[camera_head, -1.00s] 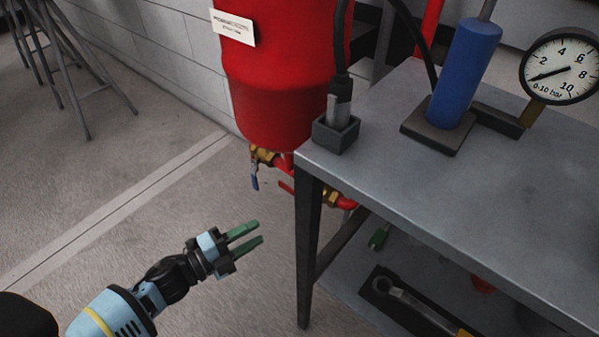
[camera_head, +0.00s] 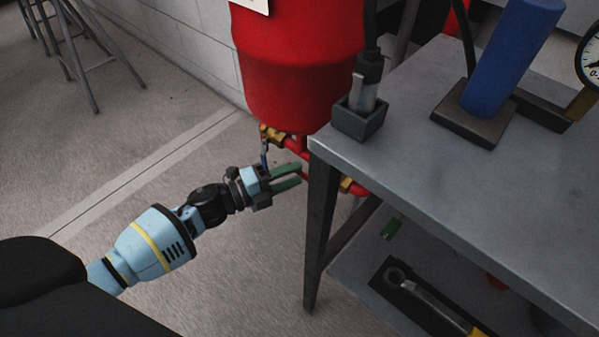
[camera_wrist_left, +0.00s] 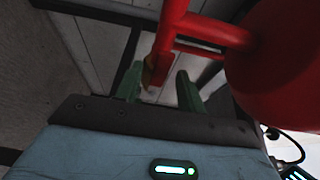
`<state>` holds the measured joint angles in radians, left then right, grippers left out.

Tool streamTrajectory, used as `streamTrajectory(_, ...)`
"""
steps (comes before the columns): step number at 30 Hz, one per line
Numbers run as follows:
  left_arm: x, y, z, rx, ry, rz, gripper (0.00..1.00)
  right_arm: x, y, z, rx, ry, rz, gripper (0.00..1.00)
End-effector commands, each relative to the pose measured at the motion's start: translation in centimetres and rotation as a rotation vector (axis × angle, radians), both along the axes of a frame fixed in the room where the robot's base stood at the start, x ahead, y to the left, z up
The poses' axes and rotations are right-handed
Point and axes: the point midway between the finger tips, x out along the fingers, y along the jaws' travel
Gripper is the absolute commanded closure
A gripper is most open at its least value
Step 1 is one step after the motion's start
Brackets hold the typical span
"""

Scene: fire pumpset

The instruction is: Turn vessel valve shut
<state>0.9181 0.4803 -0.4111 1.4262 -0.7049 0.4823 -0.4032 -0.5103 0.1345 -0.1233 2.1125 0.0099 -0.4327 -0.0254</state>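The red vessel (camera_head: 298,75) stands behind the table, with red piping and brass fittings under it. A brass valve (camera_head: 270,133) with a thin blue lever (camera_head: 264,156) sits under its left side, the lever hanging down. Another brass fitting (camera_head: 347,185) shows partly behind the table leg. My left gripper (camera_head: 299,175) reaches below the vessel, its green fingers apart and pointing right, just in front of the piping. In the left wrist view, red pipe (camera_wrist_left: 170,35) and a brownish part (camera_wrist_left: 151,74) appear between the open fingers (camera_wrist_left: 158,86); contact cannot be told.
The grey metal table (camera_head: 440,170) and its front leg (camera_head: 319,240) stand close right of my left gripper. A blue cylinder (camera_head: 510,55), a gauge (camera_head: 591,62) and a black holder (camera_head: 360,118) are on top. A wrench (camera_head: 425,300) lies on the lower shelf.

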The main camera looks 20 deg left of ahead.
Motion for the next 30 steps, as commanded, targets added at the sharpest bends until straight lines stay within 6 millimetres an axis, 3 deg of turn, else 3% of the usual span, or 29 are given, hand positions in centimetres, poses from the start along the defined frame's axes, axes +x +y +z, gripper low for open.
streamTrajectory(6, 1.5, -1.4, -0.1, 0.001, -0.001, 0.0, 0.61, -0.4, 0.0, -0.6, -0.001, 0.01, 0.0, 0.64)
streamTrajectory(16, 1.7, -1.6, 0.0, 0.001, 0.0, 0.001, 0.61, 0.0, 0.0, -0.4, 0.001, 0.001, 0.0, 0.64)
streamTrajectory(25, 1.7, -1.5, 0.0, 0.001, 0.0, 0.001, 1.0, 0.8, 0.0, -0.4, 0.001, -0.014, -0.001, 0.64)
streamTrajectory(30, 1.7, -1.5, 0.0, 0.001, 0.0, 0.001, 1.0, 0.8, 0.0, -0.4, 0.001, -0.014, 0.0, 0.64)
